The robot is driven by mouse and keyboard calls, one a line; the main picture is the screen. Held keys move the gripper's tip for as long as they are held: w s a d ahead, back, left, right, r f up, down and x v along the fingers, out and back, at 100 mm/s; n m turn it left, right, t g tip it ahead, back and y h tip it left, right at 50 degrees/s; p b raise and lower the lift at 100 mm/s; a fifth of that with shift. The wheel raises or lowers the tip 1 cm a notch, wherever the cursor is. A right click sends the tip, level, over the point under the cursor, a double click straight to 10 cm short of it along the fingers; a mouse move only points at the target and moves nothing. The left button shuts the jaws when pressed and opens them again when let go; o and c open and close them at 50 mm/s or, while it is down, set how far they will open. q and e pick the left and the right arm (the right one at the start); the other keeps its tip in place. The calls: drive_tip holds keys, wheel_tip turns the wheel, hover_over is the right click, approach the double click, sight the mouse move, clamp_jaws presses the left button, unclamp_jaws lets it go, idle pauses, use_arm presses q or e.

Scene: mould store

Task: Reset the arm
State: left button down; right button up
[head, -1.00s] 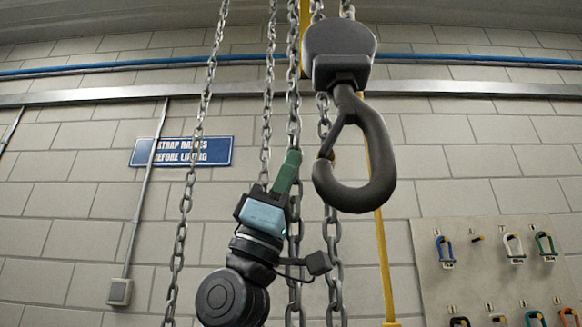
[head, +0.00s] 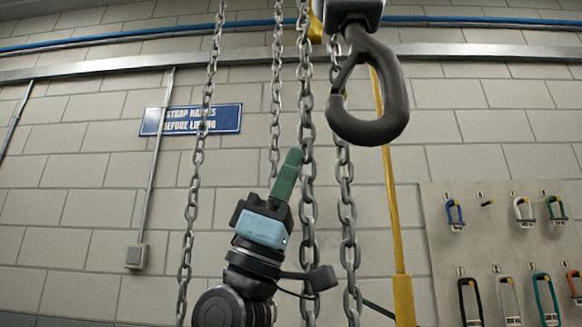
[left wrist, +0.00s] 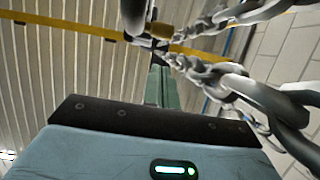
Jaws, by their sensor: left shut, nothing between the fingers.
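My left gripper (head: 291,164) points upward in the lower middle of the head view. Its green fingers are shut with nothing between them. They are close to a hanging grey chain (head: 306,140); I cannot tell whether they touch it. In the left wrist view the shut fingers (left wrist: 162,88) point up toward the ceiling, with chain links (left wrist: 270,100) close on their right. My right gripper is not in view.
A large dark hook (head: 392,112) hangs above and right of my left gripper. More chains (head: 193,190) hang to the left. A yellow post (head: 390,200) stands to the right.

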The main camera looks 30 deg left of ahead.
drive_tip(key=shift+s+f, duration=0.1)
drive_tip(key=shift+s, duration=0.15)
